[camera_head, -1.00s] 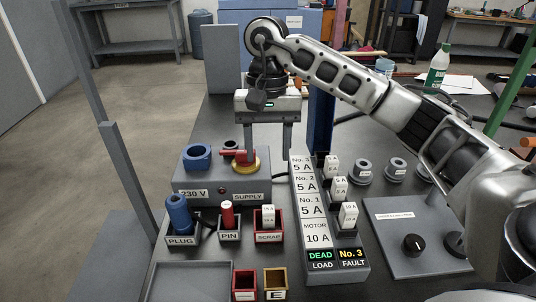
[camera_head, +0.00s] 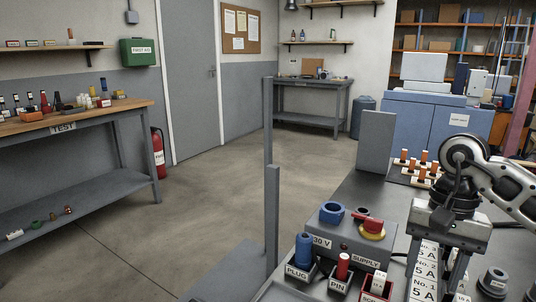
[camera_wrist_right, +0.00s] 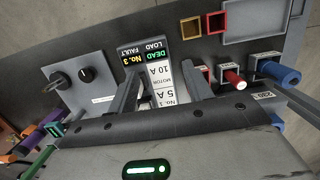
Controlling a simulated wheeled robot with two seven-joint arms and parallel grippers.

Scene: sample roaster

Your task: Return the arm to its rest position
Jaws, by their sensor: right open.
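My right gripper (camera_head: 436,268) hangs fingers-down at the right of the head view, over the bench near the white-labelled fuse panel (camera_head: 424,270). Its two fingers are apart, with nothing visible between them in its grasp. In the wrist view the open right gripper (camera_wrist_right: 162,72) has the fuse panel (camera_wrist_right: 158,70) showing below and between its fingers. My right arm (camera_head: 505,185) reaches in from the right edge. My left gripper is in neither view.
The supply box (camera_head: 345,245) with a red-handled switch (camera_head: 368,222) stands left of the gripper. Plug (camera_head: 303,250) and pin (camera_head: 343,265) trays are in front. A grey upright plate (camera_head: 376,143) and an orange-and-white rack (camera_head: 415,168) stand behind. Open floor lies left.

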